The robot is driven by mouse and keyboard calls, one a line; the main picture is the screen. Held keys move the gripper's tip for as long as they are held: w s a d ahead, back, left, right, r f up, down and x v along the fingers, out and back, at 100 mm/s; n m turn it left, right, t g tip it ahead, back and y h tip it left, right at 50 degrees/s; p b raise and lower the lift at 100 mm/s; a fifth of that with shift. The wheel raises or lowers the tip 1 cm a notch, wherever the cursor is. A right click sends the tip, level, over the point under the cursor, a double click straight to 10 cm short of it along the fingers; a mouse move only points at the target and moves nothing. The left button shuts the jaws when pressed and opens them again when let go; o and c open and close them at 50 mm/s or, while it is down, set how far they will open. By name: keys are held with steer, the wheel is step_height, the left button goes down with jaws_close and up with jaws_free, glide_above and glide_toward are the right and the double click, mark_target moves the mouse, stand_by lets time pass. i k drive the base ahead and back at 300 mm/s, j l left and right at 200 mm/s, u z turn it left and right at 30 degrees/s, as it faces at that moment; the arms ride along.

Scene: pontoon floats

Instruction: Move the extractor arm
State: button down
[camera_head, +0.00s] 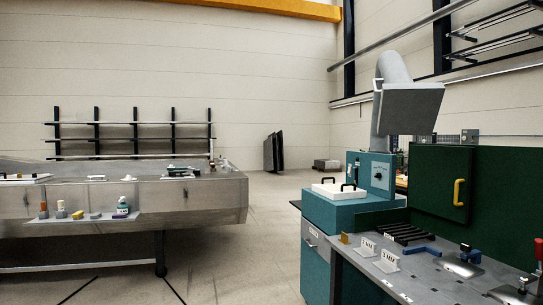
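The extractor arm shows at the right as a grey hood (408,106) with a curved round duct (394,66) at its top. The hood is tilted and hangs above and behind the teal cabinet (345,208). Its lower end is near the teal control box (377,175). Where the duct runs behind the hood is hidden. My gripper is not in view.
A grey welding table (420,272) with clamps and small signs stands at the front right, below a dark green screen (470,190). A long metal pontoon (215,200) lies at the left, with a shelf of small items. The floor (255,255) between them is clear.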

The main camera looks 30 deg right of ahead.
mark_target(402, 106)
steer(key=i+u, duration=0.2)
steer(key=i, duration=1.05)
steer(key=i+u, duration=0.6)
steer(key=i+l+u, duration=0.1)
steer(key=u, duration=0.9)
steer(key=l+u, duration=0.15)
steer(key=u, duration=0.8)
steer(key=l+u, duration=0.2)
steer(key=u, duration=0.8)
steer(key=l+u, duration=0.15)
steer(key=u, duration=0.85)
steer(key=k+u, duration=0.15)
steer(key=u, duration=0.8)
steer(key=k+u, duration=0.15)
steer(key=u, duration=0.85)
steer(key=k+j+u, duration=0.1)
steer(key=u, duration=0.9)
steer(key=j+u, duration=0.15)
steer(key=u, duration=0.8)
steer(key=k+j, duration=0.05)
